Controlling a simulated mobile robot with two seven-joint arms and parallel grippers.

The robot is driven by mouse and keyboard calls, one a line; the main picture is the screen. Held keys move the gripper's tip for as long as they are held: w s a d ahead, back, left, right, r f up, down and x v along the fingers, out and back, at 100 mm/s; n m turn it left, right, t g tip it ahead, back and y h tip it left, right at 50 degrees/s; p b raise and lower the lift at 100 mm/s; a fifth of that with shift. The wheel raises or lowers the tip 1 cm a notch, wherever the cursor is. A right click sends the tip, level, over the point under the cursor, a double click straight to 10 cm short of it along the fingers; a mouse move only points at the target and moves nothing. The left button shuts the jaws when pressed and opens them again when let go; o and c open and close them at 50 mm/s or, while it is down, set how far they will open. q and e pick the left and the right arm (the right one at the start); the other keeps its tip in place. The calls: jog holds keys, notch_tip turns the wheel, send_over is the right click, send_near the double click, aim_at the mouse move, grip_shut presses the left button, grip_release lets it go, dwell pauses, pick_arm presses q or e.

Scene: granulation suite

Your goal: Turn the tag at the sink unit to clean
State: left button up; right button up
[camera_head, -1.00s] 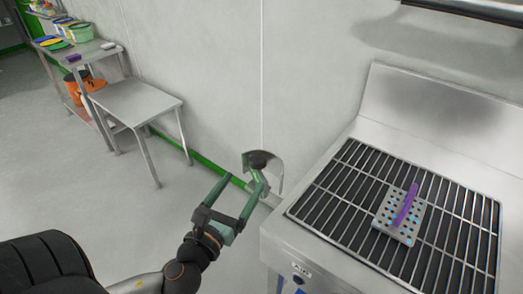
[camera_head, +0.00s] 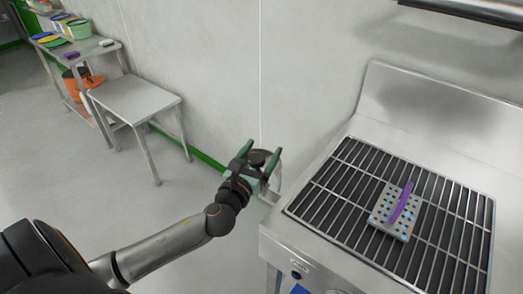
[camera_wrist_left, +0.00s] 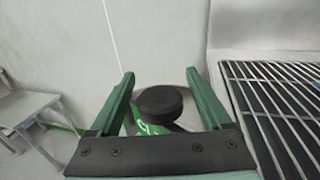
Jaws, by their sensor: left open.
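The tag shows at the left side of the sink unit (camera_head: 440,107) as a pale round plate with a black knob (camera_head: 260,157) on it. In the left wrist view the black knob (camera_wrist_left: 158,102) stands in the middle, with a green patch bearing partly hidden white lettering (camera_wrist_left: 150,129) below it. The rest of the tag's face is hidden by the knob and my gripper. My left gripper (camera_head: 259,149) is open, its green fingers on either side of the knob with visible gaps in the wrist view. How near the fingertips are in depth is unclear. My right gripper is not in view.
A perforated block with a purple handle (camera_head: 397,209) lies on the sink unit's metal grating (camera_head: 335,200). A low steel table (camera_head: 140,98) stands at left, beside a taller one with coloured items (camera_head: 70,35). Orange boots (camera_head: 73,82) stand beneath. The floor between is clear.

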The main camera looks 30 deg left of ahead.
pick_arm(q)
grip_shut()
dwell(0.8)
